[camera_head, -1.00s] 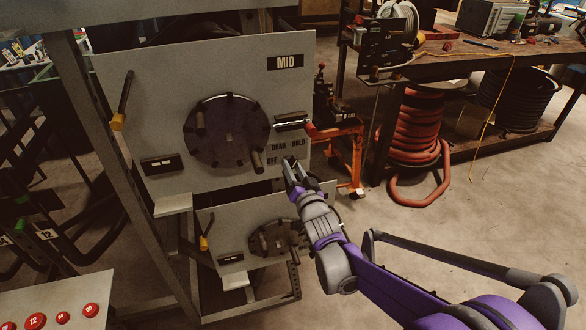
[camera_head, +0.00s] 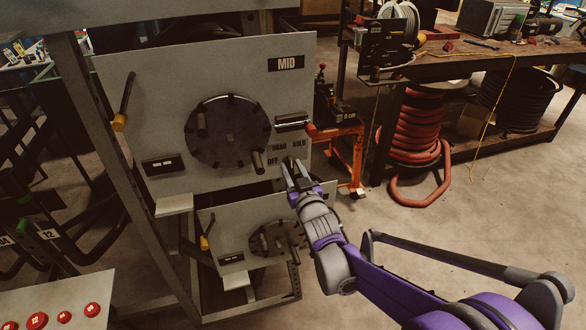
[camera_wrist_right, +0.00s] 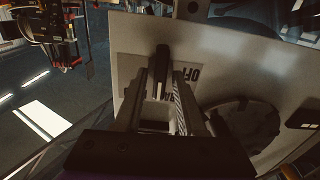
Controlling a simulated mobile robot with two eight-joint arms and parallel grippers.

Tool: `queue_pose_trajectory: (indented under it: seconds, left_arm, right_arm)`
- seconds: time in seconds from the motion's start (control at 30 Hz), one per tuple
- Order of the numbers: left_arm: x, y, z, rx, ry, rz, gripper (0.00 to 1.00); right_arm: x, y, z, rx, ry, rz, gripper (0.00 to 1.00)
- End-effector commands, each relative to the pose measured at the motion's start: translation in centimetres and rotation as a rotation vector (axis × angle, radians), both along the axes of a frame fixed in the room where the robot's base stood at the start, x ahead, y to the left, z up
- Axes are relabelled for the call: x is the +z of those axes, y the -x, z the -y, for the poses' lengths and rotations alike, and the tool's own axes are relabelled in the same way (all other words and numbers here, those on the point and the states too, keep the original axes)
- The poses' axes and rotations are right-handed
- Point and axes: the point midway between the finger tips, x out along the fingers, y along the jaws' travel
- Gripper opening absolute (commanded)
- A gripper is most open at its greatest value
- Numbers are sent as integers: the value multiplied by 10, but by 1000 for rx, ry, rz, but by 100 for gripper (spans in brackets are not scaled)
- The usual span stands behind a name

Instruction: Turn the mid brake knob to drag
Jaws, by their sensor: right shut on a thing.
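The mid panel (camera_head: 245,62) is a grey plate marked MID, with a large dark reel disc (camera_head: 228,132). Its brake label reads OFF, DRAG and HOLD (camera_head: 299,143) near the lower right corner. My right gripper (camera_head: 289,166) is at this label, its fingers reaching to the panel. In the right wrist view the dark brake knob (camera_wrist_right: 162,62) stands between the fingertips, and the gripper is shut on it. The fingers cover part of the label beside it. In the head view the gripper mostly hides the knob, so I cannot tell its exact pointing. My left gripper is not in view.
A silver handle (camera_head: 292,122) juts from the panel just above the label. An orange stand (camera_head: 356,160) and a red hose coil (camera_head: 408,135) stand to the right. Red buttons (camera_head: 92,309) are at lower left.

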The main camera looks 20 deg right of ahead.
Motion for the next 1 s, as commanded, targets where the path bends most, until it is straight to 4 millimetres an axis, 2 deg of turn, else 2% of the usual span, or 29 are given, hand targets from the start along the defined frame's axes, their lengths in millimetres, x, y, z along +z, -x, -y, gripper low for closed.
queue_pose_trajectory:
  seconds: [0.2,0.5,1.0]
  left_arm:
    - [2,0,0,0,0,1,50]
    - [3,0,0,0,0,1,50]
    - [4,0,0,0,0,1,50]
  right_arm:
    - [0,0,-1,0,188,6,0]
    - [0,0,-2,0,382,13,0]
    - [-1,0,-3,0,479,16,0]
